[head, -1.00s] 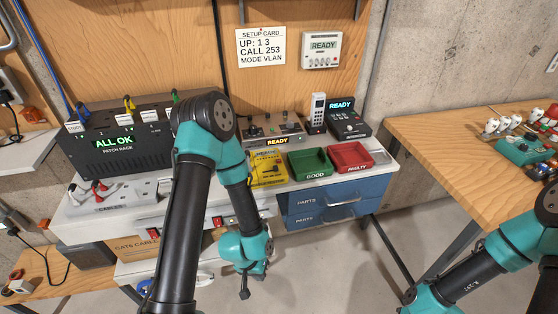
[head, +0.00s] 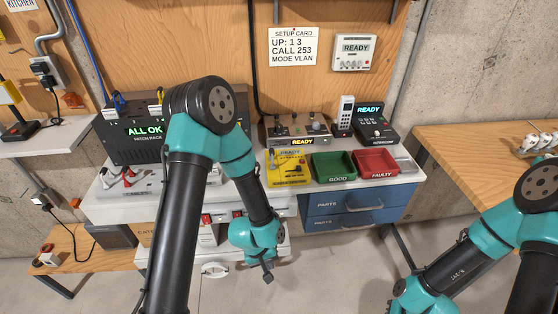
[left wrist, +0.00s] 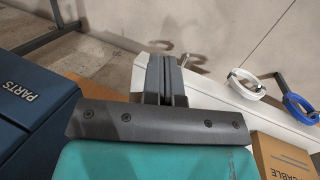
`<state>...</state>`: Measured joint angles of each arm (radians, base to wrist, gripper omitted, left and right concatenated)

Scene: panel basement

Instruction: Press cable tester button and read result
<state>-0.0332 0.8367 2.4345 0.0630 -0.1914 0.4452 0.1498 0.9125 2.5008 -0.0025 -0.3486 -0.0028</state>
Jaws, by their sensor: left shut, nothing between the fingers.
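A low brown box with knobs and a lit READY display (head: 303,141) stands at the back of the white bench. A dark desk unit with a READY screen (head: 370,110) stands right of it, with a grey handset (head: 345,115) beside it. I cannot tell which of these is the cable tester. A yellow panel (head: 290,168) lies in front of the box. My left gripper (head: 267,275) hangs low in front of the bench, apart from these devices. In the left wrist view its fingers (left wrist: 166,75) are shut and empty. My right arm shows at lower right; its gripper is out of frame.
A green GOOD tray (head: 335,179) and a red FAULTY tray (head: 378,172) sit on the bench above blue PARTS drawers (head: 350,205). The patch rack (head: 125,155) reads ALL OK. A setup card (head: 293,47) and a READY wall unit (head: 354,52) hang behind. A wooden table (head: 465,145) stands right.

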